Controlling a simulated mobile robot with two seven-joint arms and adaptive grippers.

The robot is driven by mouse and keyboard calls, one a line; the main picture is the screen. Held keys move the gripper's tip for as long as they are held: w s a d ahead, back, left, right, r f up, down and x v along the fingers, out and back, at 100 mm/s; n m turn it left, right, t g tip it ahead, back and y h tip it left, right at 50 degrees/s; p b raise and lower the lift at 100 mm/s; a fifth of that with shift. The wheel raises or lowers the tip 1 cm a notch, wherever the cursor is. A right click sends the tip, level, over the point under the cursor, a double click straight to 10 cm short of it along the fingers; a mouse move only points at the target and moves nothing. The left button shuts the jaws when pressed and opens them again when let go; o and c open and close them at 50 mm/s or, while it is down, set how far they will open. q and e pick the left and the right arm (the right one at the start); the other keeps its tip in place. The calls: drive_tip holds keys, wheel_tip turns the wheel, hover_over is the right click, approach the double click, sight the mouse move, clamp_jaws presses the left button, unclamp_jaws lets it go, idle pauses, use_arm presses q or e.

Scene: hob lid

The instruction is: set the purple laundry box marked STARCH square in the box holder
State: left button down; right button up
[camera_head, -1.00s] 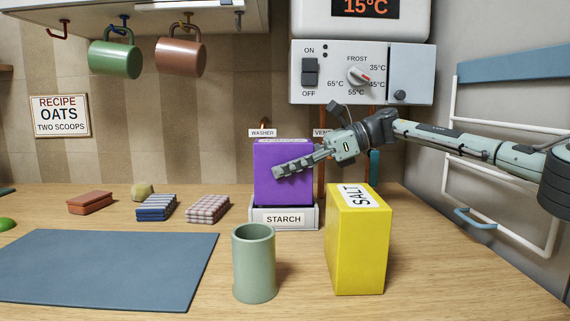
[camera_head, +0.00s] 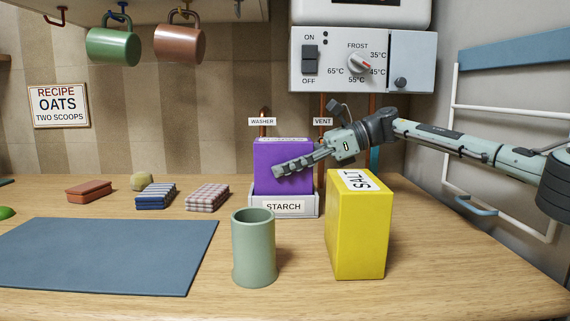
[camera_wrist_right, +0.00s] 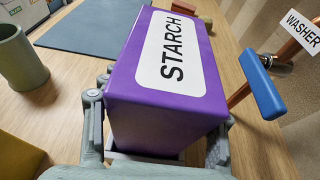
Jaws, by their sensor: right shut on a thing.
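The purple laundry box (camera_head: 270,182) is upright in the grey box holder (camera_head: 313,206), whose front label reads STARCH. The box's lower edge is hidden behind the holder's front wall, so I cannot tell whether it rests on the holder's floor. In the head view its sides look roughly parallel to the holder. My right gripper (camera_head: 295,166) is shut on the box from the right, with one finger across its front face. In the right wrist view the box's top (camera_wrist_right: 170,60), marked STARCH, lies between the fingers. My left gripper is not in view.
A yellow SALT box (camera_head: 357,230) stands in front of the holder to the right, and a green cup (camera_head: 254,248) to the left. Folded cloths (camera_head: 207,197) lie left of the holder. Pipes with WASHER and VENT tags (camera_head: 322,121) rise behind. A blue mat (camera_head: 110,255) lies front left.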

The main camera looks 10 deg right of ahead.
drive_tip(key=shift+f+b, duration=0.55)
drive_tip(key=shift+f, duration=0.3)
drive_tip(key=o, duration=1.3)
drive_tip(key=shift+o, duration=1)
drive_tip(key=shift+f, duration=0.1)
